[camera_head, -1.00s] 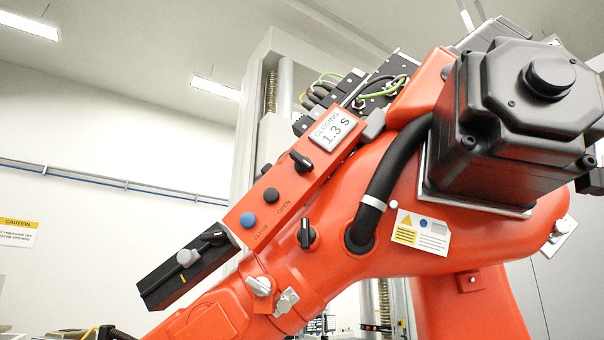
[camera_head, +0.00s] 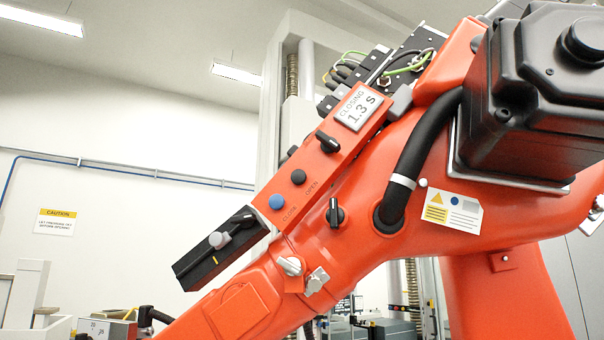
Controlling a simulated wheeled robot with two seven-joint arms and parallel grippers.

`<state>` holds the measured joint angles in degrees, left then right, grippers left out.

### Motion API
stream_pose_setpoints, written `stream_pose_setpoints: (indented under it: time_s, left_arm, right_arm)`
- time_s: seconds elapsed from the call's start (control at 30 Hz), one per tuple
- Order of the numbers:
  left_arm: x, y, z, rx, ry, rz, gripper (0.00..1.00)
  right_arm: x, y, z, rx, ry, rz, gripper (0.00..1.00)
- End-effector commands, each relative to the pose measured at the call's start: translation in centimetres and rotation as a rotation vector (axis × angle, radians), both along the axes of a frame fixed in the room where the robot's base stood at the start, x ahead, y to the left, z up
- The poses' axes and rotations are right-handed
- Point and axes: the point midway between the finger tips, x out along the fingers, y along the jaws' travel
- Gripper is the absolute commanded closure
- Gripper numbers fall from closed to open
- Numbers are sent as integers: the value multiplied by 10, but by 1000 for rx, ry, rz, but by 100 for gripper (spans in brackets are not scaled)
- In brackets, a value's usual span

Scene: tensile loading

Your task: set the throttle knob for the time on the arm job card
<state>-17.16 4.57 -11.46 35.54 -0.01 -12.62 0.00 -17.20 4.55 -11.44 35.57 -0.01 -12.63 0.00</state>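The job card (camera_head: 358,108) is a white plate at the upper end of an orange panel (camera_head: 318,165) on the large orange arm; it reads "CLOSING 1.3 S". Below it on the panel is a black knob (camera_head: 328,142). A black button (camera_head: 298,177) and a blue button (camera_head: 276,201) sit lower, by the labels OPEN and CLOSE. Another black knob (camera_head: 335,215) is on the arm body. A black gripper unit (camera_head: 215,247) with a grey knob (camera_head: 219,240) is at the panel's lower end. I cannot tell which knob is the throttle. Neither of my grippers is in view.
A yellow caution sign (camera_head: 55,222) hangs on the left wall. A black motor housing (camera_head: 540,100) fills the upper right. White and grey equipment (camera_head: 30,295) stands at lower left. A black hose (camera_head: 408,165) arches over the orange arm.

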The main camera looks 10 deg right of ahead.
Motion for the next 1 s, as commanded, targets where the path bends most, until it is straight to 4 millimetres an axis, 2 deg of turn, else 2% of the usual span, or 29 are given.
stream_pose_setpoints:
  time_s: [0.43, 1.0]
  left_arm:
    - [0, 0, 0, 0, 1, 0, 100]
    - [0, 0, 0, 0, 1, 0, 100]
  right_arm:
    - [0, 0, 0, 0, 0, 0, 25]
    - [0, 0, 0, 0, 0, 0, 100]
